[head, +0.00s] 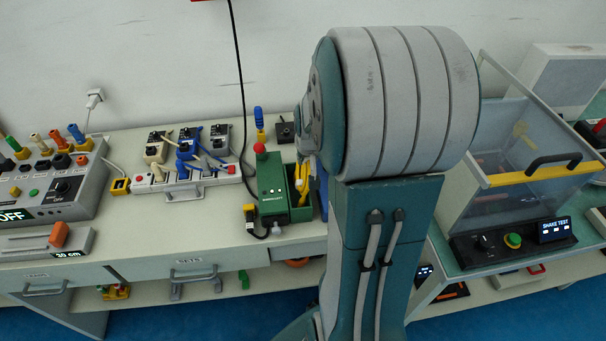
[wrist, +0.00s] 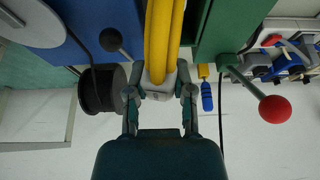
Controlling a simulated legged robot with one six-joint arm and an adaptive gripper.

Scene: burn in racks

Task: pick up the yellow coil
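The yellow coil (wrist: 163,38) runs from the top edge of the wrist view down to a light grey piece (wrist: 160,80) at its end. My gripper (wrist: 160,92) has its fingers on both sides of that grey end, partly closed and seemingly touching it. In the head view a small part of the yellow coil (head: 303,180) shows at the green box (head: 272,188), left of my arm. My arm hides the gripper there.
A red-knobbed lever (wrist: 274,109) stands right of the coil in the wrist view. A black spool (wrist: 102,88) and a blue surface (wrist: 78,40) lie left. A power strip (head: 185,178) and a shake-test box (head: 535,150) flank my arm.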

